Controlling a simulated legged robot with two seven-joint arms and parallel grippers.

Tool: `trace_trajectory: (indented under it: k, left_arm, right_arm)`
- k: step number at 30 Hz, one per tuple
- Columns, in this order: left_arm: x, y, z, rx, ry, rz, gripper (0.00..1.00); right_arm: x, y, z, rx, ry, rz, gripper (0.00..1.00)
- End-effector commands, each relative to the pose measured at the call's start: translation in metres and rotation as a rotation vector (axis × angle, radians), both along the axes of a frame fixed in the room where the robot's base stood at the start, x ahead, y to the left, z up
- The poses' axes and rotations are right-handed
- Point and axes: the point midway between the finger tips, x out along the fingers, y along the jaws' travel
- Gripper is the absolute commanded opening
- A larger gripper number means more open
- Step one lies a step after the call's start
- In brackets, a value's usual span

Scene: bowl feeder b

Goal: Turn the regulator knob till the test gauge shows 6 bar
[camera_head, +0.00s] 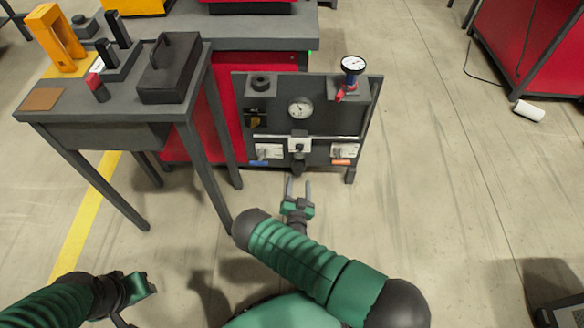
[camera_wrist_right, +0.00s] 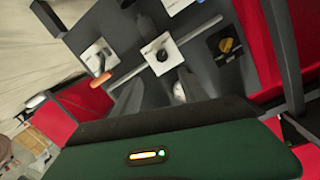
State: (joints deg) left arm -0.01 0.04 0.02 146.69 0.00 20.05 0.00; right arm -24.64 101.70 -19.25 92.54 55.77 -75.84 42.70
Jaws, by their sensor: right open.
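The dark panel stand (camera_head: 320,130) holds a round white dial (camera_head: 300,107). A second round dial (camera_head: 353,65) stands on its upper right corner above a red part (camera_head: 341,94). Both readings are too small to tell. A white block (camera_head: 299,144) sits mid-panel on a light bar, with a dark knob-like part (camera_head: 298,168) under it. The block also shows in the right wrist view (camera_wrist_right: 160,55). My right gripper (camera_head: 299,187) is open and empty, just in front of and below that part, fingers toward the panel. My left gripper (camera_head: 143,284) is low at left, its jaws unclear.
A yellow knob (camera_wrist_right: 226,45) is on the panel too. A grey table (camera_head: 120,110) with a black box (camera_head: 170,68) stands left.

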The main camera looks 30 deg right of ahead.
Motion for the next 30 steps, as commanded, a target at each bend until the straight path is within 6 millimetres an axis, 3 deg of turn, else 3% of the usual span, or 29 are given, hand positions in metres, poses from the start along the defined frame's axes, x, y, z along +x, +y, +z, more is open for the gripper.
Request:
trace_trajectory:
  k: [1, 5, 8, 24, 30]
  left_arm:
    - [0.0, 0.0, -0.016, 0.0, -0.001, 0.0, 0.36]
    - [0.0, 0.0, -0.018, 0.0, -0.001, 0.0, 0.36]
    - [0.0, 0.0, -0.021, 0.0, -0.002, 0.0, 0.36]
    - [0.0, 0.0, -0.079, 0.0, -0.001, 0.0, 0.36]
    - [0.0, 0.0, -0.087, 0.0, -0.001, 0.0, 0.36]
  right_arm:
    - [-0.007, -0.001, -0.018, -0.027, -0.037, 0.018, 0.51]
    - [-0.012, -0.003, -0.019, -0.053, -0.089, 0.037, 0.51]
    - [-0.003, -0.009, -0.019, -0.052, -0.092, 0.036, 0.51]
    - [0.108, -0.078, -0.023, -0.054, -0.086, 0.035, 0.51]
    - [0.128, -0.089, -0.019, -0.053, -0.084, 0.034, 0.51]
